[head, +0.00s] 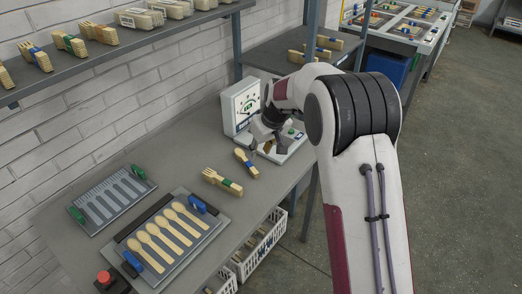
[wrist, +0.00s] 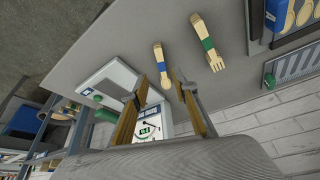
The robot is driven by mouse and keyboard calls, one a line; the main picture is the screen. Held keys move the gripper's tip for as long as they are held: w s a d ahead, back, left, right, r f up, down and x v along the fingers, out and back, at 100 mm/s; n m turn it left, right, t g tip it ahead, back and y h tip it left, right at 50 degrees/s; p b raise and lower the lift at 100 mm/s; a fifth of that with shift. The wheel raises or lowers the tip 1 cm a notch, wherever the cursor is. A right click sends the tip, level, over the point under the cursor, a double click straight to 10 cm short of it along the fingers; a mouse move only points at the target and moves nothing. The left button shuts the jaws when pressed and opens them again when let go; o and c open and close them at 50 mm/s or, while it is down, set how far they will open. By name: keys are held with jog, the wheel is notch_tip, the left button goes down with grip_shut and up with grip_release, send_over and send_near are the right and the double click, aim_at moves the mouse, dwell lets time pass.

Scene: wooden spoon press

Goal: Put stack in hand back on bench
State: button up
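My gripper (head: 267,149) is over the bench by the scale; its two fingers, with brown inner faces, are spread apart in the wrist view (wrist: 158,86). I see no stack held between them. A wooden spoon stack with a blue band (head: 245,161) lies on the grey bench (head: 190,160), just left of the gripper. In the wrist view the spoon stack (wrist: 158,54) lies beyond the fingertips, its lower end showing in the gap between them. A wooden fork stack with a green band (head: 222,182) lies on the bench nearby.
The scale (head: 241,105) stands behind the gripper. A tray of spoons (head: 165,235) and a grey slotted plate with green handles (head: 112,200) lie at the front left. A red button (head: 104,277) sits at the bench corner. Several banded stacks (head: 70,44) line the shelf above.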

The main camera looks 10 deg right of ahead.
jog(key=s+d+r+m, duration=0.2)
jog(key=s+d+r, duration=0.1)
jog(key=s+r, duration=1.6)
jog(key=s+d+f+m+h, duration=0.1)
jog(key=s, duration=1.1)
jog(key=s+d+f+m+t, duration=0.1)
jog(key=s+d, duration=0.1)
jog(key=s, duration=1.1)
jog(key=shift+s+d+f+h, duration=0.2)
jog(key=shift+s+f+h, duration=0.1)
jog(key=shift+f+h, duration=0.1)
